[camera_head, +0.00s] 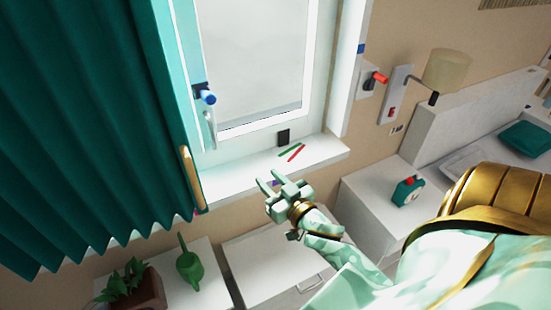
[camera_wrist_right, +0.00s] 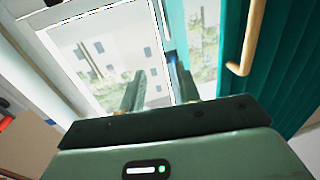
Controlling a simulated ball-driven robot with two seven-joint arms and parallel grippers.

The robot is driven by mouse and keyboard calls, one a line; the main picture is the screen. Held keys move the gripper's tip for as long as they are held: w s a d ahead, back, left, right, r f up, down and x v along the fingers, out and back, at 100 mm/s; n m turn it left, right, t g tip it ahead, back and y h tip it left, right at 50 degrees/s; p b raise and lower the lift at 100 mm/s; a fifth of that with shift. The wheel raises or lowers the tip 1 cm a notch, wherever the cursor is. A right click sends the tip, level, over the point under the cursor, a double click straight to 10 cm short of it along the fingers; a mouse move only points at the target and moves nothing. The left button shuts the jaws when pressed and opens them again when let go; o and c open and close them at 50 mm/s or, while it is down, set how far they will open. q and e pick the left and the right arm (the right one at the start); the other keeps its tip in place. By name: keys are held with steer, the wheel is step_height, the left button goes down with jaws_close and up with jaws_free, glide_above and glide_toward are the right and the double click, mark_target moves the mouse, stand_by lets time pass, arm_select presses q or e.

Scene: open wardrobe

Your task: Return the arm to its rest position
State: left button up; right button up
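My right gripper (camera_head: 269,180) is pale green with a gold wrist band. In the head view it appears in front of the white window sill (camera_head: 235,184), its fingers pointing up and left toward the window. In the right wrist view the two fingers of the gripper (camera_wrist_right: 156,78) stand apart with nothing between them, so it is open and empty. My right arm (camera_head: 335,250) reaches in from the lower right of the head view. My left arm and gripper are not in view.
A green curtain (camera_head: 75,120) with a wooden handle (camera_head: 190,178) hangs at the left. A red and a green stick lie on the sill. Below stand a green watering can (camera_head: 188,265) and a potted plant (camera_head: 133,286). A red-topped clock (camera_head: 407,191) sits on a white cabinet (camera_head: 372,203).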

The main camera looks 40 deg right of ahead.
steer(key=shift+s+a, duration=0.1)
steer(key=shift+s, duration=0.85)
steer(key=s+a+f+n+g+b, duration=0.1)
steer(key=s+f+g+b, duration=0.2)
steer(key=f, duration=0.8)
steer(key=s+f+n+g, duration=0.1)
steer(key=s+f+g, duration=0.3)
steer(key=f, duration=0.8)
steer(key=s+a+f+n+g+b, duration=0.15)
steer(key=s+f, duration=0.35)
steer(key=f, duration=0.6)
steer(key=s+a+f+g+b, duration=0.1)
steer(key=s+f+g+b, duration=0.2)
steer(key=s+f, duration=0.5)
steer(key=s+a+f+g+b, duration=0.2)
steer(key=s+f+b, duration=0.4)
steer(key=s+f, duration=0.3)
steer(key=s+a+f+n+g+y+b, duration=0.1)
steer(key=s+f+g+b, duration=0.2)
steer(key=s+f, duration=0.5)
step_height(320, 180, down, 4)
steer(key=shift+s+a+r+g+b, duration=0.25)
steer(key=shift+a+g+b, duration=0.15)
steer(key=shift+b, duration=0.25)
